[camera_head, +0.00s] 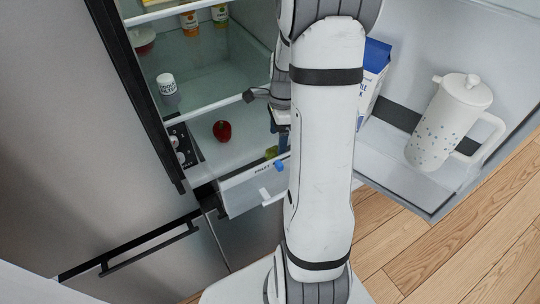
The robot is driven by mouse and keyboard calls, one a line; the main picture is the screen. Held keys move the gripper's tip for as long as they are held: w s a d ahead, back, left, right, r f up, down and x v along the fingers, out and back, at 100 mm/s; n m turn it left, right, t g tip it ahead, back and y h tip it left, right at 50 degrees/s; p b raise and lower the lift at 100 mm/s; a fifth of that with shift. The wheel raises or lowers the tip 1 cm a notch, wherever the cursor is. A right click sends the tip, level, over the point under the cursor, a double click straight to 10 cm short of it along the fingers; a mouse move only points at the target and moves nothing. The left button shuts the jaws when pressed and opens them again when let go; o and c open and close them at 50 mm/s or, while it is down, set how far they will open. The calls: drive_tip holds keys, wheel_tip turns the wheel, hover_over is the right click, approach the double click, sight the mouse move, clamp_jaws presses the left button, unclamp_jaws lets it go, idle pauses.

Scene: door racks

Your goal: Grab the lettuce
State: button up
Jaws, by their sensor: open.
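No lettuce can be clearly made out. A small yellow-green patch (271,152) shows at the back of the pulled-out clear drawer (240,196) at the bottom of the fridge, and I cannot tell what it is. My gripper (281,148) points down over this drawer, close to the green patch. It is open, but mostly hidden behind my forearm. A small blue thing (280,166) shows just below it. My arm also hides the right part of the drawer.
A red pepper or apple (222,131) lies on the shelf above the drawer. A white-capped jar (167,84) stands on a higher shelf. The open door on the right holds a white jug (449,122) and a blue-and-white carton (373,75). Bare wooden floor (440,250) lies at lower right.

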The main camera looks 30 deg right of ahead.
sight(275, 150)
drive_tip(key=f, duration=0.4)
drive_tip(key=a+f+p, duration=0.1)
drive_tip(key=f, duration=0.1)
drive_tip(key=shift+s, duration=0.3)
drive_tip(key=shift+c, duration=0.3)
drive_tip(key=c, duration=1)
drive_tip(key=shift+r, duration=0.1)
